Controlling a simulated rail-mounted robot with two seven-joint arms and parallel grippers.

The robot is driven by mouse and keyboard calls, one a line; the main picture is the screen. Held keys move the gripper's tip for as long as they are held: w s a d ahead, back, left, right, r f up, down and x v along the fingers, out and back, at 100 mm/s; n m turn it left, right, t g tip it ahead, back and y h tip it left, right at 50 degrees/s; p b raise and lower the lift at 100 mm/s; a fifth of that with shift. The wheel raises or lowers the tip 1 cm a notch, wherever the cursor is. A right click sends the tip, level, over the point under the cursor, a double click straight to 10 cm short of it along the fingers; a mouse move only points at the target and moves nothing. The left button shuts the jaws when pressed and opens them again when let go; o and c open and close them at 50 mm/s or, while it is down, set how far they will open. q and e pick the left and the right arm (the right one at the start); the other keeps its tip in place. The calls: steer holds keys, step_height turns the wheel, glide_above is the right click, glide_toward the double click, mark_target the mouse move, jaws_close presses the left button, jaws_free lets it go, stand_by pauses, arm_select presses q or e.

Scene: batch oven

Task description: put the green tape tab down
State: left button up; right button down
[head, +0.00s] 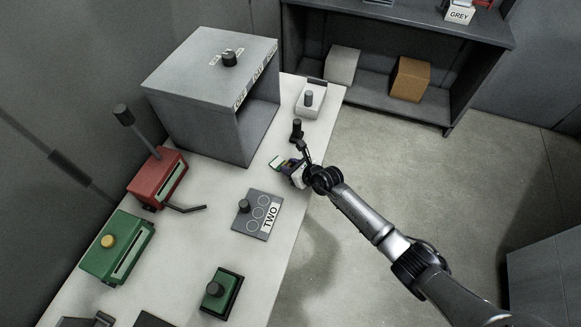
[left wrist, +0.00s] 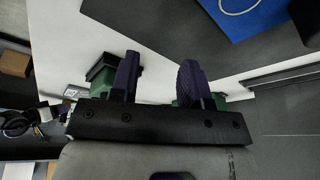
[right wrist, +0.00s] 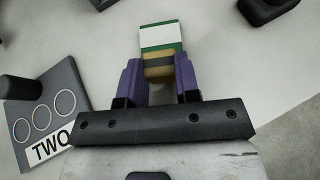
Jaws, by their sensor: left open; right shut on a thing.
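The green tape tab (right wrist: 162,38) shows in the right wrist view as a green and white flat piece on a yellow part with a dark band. My right gripper (right wrist: 158,66) is shut on it, with the fingers on either side of the yellow part. In the head view the tab (head: 277,162) sticks out left of my right gripper (head: 290,170), over the pale table (head: 262,172) near its right edge. I cannot tell whether it touches the table. My left gripper (left wrist: 158,75) is open and empty in the left wrist view and is outside the head view.
The TWO plate (head: 255,226) with a dark knob lies nearer on the table. A grey oven box (head: 205,105), a red device (head: 158,178) and a green device (head: 112,250) stand left. A black knobbed piece (head: 297,132) and white box (head: 309,102) stand behind the gripper.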

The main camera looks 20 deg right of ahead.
arm_select(q)
steer(key=shift+d, duration=0.1)
steer(key=shift+f, duration=0.1)
arm_select(e)
steer(key=shift+f, duration=0.15)
steer(key=c, duration=0.8)
jaws_free()
arm_select(q)
steer(key=shift+a, duration=0.2)
steer(key=shift+r, duration=0.2)
arm_select(e)
steer(key=shift+r, duration=0.3)
arm_select(q)
steer(key=shift+r, duration=0.1)
arm_select(e)
steer(key=shift+s+d+r, duration=0.1)
steer(key=shift+s+r, duration=0.05)
steer(key=shift+s, duration=0.15)
arm_select(q)
steer(key=shift+d+r+p, duration=0.2)
steer(key=shift+r+p, duration=0.55)
steer(key=shift+p, duration=0.15)
arm_select(e)
steer(key=v, duration=0.9)
steer(key=shift+s+d, duration=0.15)
steer(key=shift+s, duration=0.1)
steer(key=shift+v, duration=0.9)
